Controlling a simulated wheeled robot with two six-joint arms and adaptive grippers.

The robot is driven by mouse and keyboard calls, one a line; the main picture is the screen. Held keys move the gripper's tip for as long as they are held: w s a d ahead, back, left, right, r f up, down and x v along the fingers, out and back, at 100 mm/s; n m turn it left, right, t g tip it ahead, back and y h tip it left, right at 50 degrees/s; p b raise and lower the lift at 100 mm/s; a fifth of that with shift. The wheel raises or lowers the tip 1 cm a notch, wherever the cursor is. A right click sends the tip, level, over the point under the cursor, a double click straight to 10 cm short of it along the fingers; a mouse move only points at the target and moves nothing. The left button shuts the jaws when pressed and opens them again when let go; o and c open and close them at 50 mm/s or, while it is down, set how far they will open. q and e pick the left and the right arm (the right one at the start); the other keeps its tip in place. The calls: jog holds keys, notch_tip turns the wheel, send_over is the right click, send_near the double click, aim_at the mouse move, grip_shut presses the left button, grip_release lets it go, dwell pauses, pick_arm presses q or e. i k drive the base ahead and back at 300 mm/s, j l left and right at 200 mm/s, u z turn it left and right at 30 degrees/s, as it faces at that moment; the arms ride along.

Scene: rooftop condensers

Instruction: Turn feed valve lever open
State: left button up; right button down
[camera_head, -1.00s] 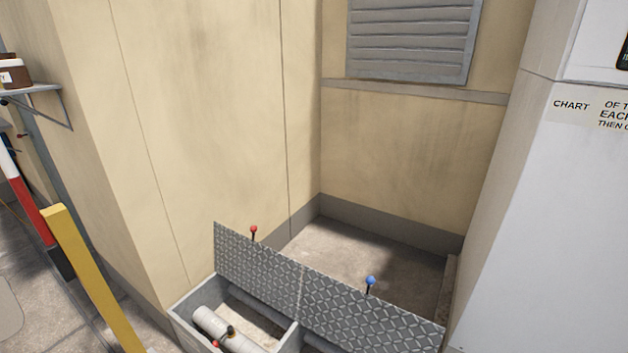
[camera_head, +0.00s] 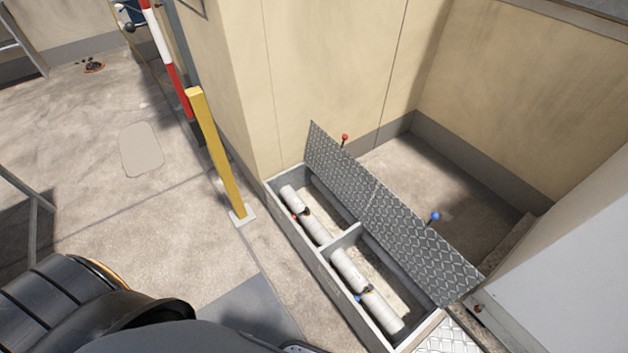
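A floor trench box (camera_head: 322,278) has two compartments split by a divider. The far-left compartment holds a pale pipe (camera_head: 290,197) with a small valve with a red part (camera_head: 296,216). The nearer compartment holds another pale pipe (camera_head: 348,268) with a small valve with a blue part (camera_head: 360,297). Which one is the feed valve I cannot tell, and the lever positions are too small to read. Two checkered metal covers, the left one (camera_head: 328,165) and the right one (camera_head: 415,240), stand raised along the box's back edge. Neither gripper shows.
A red-tipped rod (camera_head: 345,138) and a blue-tipped rod (camera_head: 435,217) show behind the covers. A yellow post (camera_head: 217,160) and a red-white pole (camera_head: 166,50) stand left of the box. A white cabinet (camera_head: 575,270) is at right. The floor left of the box is open.

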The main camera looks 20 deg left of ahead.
aim_at(306, 211)
jog(key=i+j, duration=0.1)
jog(key=j, duration=0.65)
jog(key=i+j, duration=0.1)
jog(key=j, duration=0.65)
jog(key=i+j, duration=0.1)
jog(key=j, duration=0.65)
jog(key=i+j, duration=0.1)
jog(key=j, duration=0.65)
